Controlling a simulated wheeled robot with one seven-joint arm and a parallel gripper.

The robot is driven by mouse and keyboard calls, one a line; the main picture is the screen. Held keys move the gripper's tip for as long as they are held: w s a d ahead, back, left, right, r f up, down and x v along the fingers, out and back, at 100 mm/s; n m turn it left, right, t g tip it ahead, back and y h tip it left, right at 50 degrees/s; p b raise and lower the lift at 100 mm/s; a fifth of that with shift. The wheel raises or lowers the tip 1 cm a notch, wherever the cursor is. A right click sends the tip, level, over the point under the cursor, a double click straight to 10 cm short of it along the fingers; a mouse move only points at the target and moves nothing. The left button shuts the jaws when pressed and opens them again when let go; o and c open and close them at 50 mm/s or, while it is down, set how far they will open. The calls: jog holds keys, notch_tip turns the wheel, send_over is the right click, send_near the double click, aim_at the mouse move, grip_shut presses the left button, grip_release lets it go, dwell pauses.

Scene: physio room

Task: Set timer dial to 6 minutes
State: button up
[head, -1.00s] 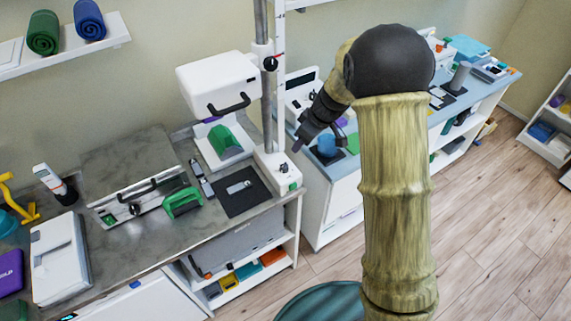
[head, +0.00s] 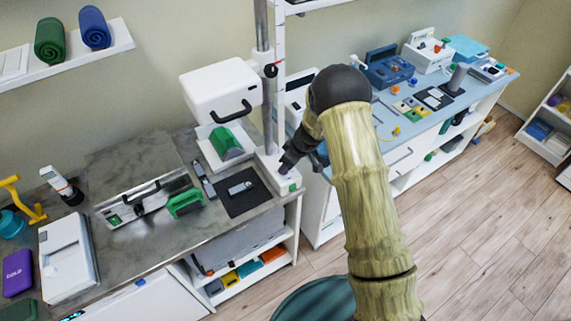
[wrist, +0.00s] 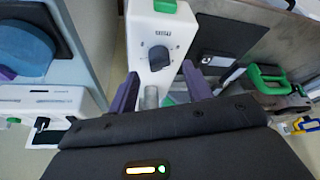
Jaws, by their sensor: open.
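The timer dial (wrist: 158,58) is a dark round knob on a white housing (wrist: 146,25), with a small printed label above it and a green part (wrist: 165,6) at the far end. In the head view the white housing (head: 270,163) is the base at the foot of the grey column, and my gripper (head: 286,168) covers the dial there. My gripper (wrist: 160,86) is open, its two purple fingers apart. In the wrist view the dial lies between and beyond the fingertips, with nothing held. Whether the fingers touch the housing cannot be told. The dial's setting is not readable.
The grey column (head: 264,95) and a white box with a handle (head: 222,90) stand close behind. A blue counter (head: 424,127) with devices stands right.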

jog(key=shift+p+x, duration=0.4)
jog(key=shift+x, duration=1.3)
jog(key=c, duration=1)
jog(key=shift+o, duration=0.2)
jog(key=shift+f+m+b, duration=0.1)
jog(key=shift+m+b, duration=0.2)
jog(key=shift+b, duration=0.15)
